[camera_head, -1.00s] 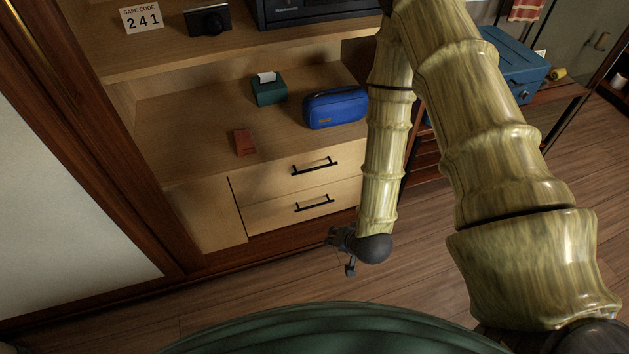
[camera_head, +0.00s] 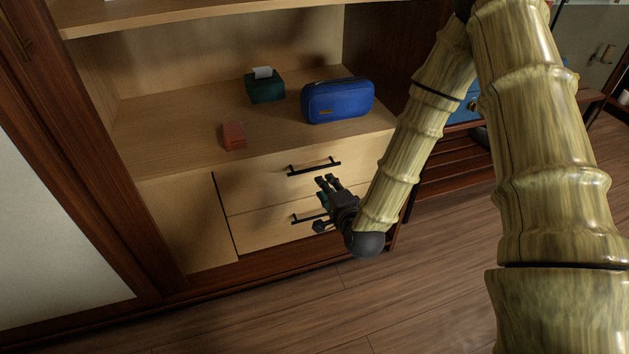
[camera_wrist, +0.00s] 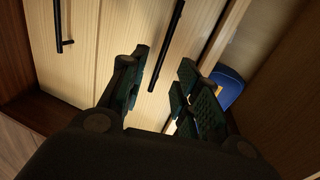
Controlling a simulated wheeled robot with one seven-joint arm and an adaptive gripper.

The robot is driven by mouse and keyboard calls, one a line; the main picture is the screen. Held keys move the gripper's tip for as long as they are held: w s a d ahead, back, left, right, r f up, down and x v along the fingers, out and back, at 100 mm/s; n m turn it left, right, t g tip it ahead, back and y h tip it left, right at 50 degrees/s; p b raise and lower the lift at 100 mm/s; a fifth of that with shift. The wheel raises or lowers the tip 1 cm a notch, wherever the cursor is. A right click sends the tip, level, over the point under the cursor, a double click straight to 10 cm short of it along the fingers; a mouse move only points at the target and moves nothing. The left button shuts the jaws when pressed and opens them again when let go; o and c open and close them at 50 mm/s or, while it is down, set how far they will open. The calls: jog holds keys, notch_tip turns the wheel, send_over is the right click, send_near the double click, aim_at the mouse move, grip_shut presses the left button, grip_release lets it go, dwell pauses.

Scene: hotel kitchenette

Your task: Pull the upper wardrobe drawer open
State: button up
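The upper wardrobe drawer (camera_head: 255,188) has a pale wood front and looks closed. Its black bar handle (camera_head: 314,166) is near the middle of the front; it also shows in the wrist view (camera_wrist: 168,42). My gripper (camera_head: 327,181) is just below this handle in the head view, fingers pointing toward the drawer. In the wrist view my gripper (camera_wrist: 163,76) is open and empty, with one finger on each side of the line of the handle. The handle's near end appears between the fingertips; contact cannot be told.
The lower drawer's handle (camera_head: 298,218) is partly hidden behind my gripper. On the shelf above are a blue pouch (camera_head: 338,101), a green tissue box (camera_head: 265,88) and a red-brown box (camera_head: 233,136). The wood floor (camera_head: 270,310) in front is clear.

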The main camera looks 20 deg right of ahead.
aim_at(315, 169)
jog(key=b+x, duration=0.1)
jog(key=x, duration=0.4)
jog(key=b+x, duration=0.2)
jog(key=x, duration=0.4)
jog(key=shift+w+d+r+b, duration=0.1)
jog(key=shift+w+r+b, duration=0.05)
jog(key=shift+r+b, duration=0.15)
grip_shut()
